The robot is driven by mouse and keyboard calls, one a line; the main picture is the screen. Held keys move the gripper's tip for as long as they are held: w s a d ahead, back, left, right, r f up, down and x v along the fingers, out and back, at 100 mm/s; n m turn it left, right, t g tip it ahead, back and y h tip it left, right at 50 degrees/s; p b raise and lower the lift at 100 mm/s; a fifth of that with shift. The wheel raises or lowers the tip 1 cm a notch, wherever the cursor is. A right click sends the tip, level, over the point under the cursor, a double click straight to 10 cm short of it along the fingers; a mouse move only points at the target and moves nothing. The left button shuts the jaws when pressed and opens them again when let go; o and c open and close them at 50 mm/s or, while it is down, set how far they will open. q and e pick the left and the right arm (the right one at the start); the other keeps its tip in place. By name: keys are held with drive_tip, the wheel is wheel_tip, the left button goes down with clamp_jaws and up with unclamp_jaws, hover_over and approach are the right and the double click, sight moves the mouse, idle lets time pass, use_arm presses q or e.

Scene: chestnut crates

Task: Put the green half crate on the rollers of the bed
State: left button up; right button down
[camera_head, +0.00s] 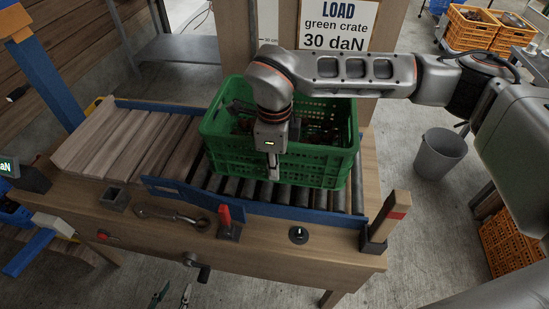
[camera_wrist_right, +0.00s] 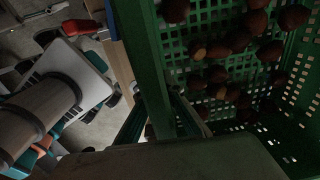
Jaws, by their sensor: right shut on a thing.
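The green half crate (camera_head: 320,165) is over the rollers (camera_head: 262,192) of the bed, behind the blue side rail (camera_head: 225,203). I cannot tell whether its bottom fully touches the rollers. Brown chestnuts lie inside it, seen in the right wrist view (camera_wrist_right: 215,50). My right gripper (camera_head: 271,163) points down at the crate's near wall and is shut on it. The crate's green wall (camera_wrist_right: 147,65) passes close by the gripper in the right wrist view. My left gripper is not in view.
Wooden slats (camera_head: 110,140) lie left of the rollers. A red-handled part (camera_head: 226,220) and a wooden post (camera_head: 388,220) stand along the front edge. A board (camera_head: 337,25) reading "LOAD green crate 30 daN" stands behind. A grey bin (camera_head: 440,152) is at the right.

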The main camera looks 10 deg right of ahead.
sight(274, 182)
drive_tip(key=shift+f, duration=1.45)
drive_tip(key=shift+w+f, duration=0.1)
drive_tip(key=shift+f, duration=0.55)
drive_tip(key=c, duration=2.2)
unclamp_jaws()
drive_tip(key=shift+o, duration=0.2)
drive_tip(key=shift+f, duration=0.1)
drive_tip(key=r, duration=1.2)
drive_tip(key=shift+s+a+r, duration=0.1)
drive_tip(key=shift+s, duration=0.2)
